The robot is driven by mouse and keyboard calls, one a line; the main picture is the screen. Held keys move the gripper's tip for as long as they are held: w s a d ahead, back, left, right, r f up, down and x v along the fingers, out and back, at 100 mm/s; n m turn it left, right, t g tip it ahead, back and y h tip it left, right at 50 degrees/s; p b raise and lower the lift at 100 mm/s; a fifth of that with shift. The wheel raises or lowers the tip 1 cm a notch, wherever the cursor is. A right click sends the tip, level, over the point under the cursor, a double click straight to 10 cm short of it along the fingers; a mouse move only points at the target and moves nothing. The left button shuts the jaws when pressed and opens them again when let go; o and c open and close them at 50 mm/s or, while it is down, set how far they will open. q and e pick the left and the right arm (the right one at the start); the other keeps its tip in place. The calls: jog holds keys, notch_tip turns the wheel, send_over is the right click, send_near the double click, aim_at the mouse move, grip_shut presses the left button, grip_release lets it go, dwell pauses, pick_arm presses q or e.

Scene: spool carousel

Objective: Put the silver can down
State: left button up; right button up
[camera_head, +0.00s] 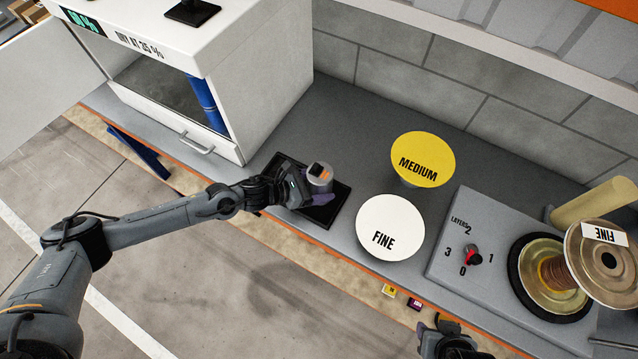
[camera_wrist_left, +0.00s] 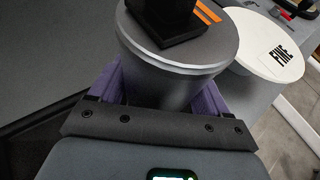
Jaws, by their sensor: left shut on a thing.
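The silver can (camera_head: 320,175) has a dark square knob and an orange mark on its top. It is at the black tray (camera_head: 338,205) on the grey bench, and it also shows in the left wrist view (camera_wrist_left: 185,75). My left gripper (camera_head: 314,190) is shut on the can, with a purple finger on each side of it in the left wrist view (camera_wrist_left: 165,95). I cannot tell whether the can's base touches the tray. My right gripper (camera_head: 445,330) is at the bottom edge of the head view, partly cut off, and its jaw opening is unclear.
A white FINE disc (camera_head: 385,215) and a yellow MEDIUM disc (camera_head: 430,150) stand right of the tray. A white open cabinet (camera_head: 265,90) stands to the left. A dial panel (camera_head: 455,255) with a copper spool (camera_head: 553,272) is at the right. Two small tags (camera_head: 389,290) lie near the front edge.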

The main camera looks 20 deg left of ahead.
pick_arm(q)
jog(key=o, duration=1.2)
jog(key=shift+f, duration=0.1)
jog(key=shift+c, duration=0.2)
